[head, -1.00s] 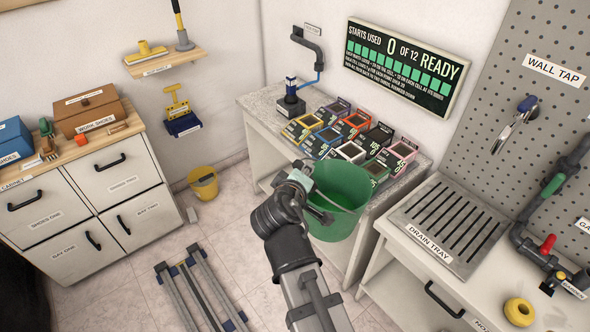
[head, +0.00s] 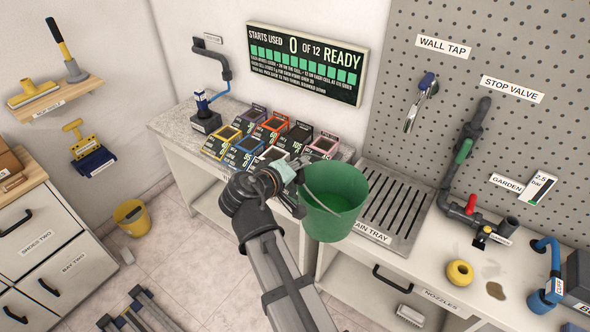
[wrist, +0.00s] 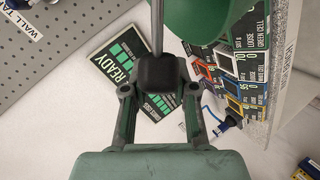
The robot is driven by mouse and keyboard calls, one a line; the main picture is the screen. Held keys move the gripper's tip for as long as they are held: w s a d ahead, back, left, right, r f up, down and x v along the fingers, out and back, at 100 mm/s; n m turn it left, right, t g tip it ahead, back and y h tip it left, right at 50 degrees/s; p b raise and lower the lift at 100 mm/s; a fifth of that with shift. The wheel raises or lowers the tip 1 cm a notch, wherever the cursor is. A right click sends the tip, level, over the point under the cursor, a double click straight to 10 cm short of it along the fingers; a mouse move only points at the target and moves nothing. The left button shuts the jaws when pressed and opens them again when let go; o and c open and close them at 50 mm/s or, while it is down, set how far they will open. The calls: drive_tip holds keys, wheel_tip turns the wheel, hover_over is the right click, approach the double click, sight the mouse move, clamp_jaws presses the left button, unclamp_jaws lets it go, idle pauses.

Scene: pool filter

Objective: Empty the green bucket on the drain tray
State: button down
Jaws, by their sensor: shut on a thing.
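The green bucket (head: 334,205) hangs upright from its thin handle in the head view, at the left front edge of the drain tray (head: 407,208). The bucket covers part of the tray's label. Its inside looks green, and I cannot tell what it holds. My gripper (head: 299,168) is beside the bucket's rim on the left, shut on the handle. In the wrist view, the fingers of my gripper (wrist: 158,95) close on a dark grip on the handle rod, and part of the green bucket (wrist: 222,20) shows at the top. The slotted metal tray looks bare where visible.
Several colored boxes (head: 271,126) stand on the counter left of the tray. A wall tap (head: 420,100) hangs on the pegboard above. A yellow bucket (head: 132,217) stands on the floor.

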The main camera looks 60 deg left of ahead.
drive_tip(key=w+d+r+m+g+p, duration=0.1)
drive_tip(key=w+d+r+g+p, duration=0.15)
drive_tip(key=r+p, duration=0.3)
drive_tip(key=w+d+f+m+g+y, duration=0.1)
drive_tip(key=w+d+g, duration=0.1)
drive_tip(key=w, duration=0.5)
drive_tip(key=w+d+f+m+g+y+p, duration=0.1)
drive_tip(key=w+d+f+m+g, duration=0.1)
drive_tip(key=w, duration=0.5)
drive_tip(key=w+d+f+m+g+y, duration=0.1)
drive_tip(key=w+d+m+g, duration=0.1)
drive_tip(key=w, duration=0.5)
drive_tip(key=shift+d+f+g+y, duration=0.25)
drive_tip(key=shift+d+g+y, duration=0.05)
drive_tip(key=shift+d+g, duration=0.7)
drive_tip(key=shift+a, duration=0.1)
idle(0.6)
drive_tip(key=w+d+f+m+g+y+b, duration=0.1)
drive_tip(key=w+d+f+m+g+b, duration=0.1)
drive_tip(key=w, duration=0.4)
drive_tip(key=shift+d+f+b, duration=0.35)
drive_tip(key=shift+f+b, duration=0.25)
drive_tip(key=shift+b, duration=0.05)
idle(0.7)
drive_tip(key=shift+g, duration=0.25)
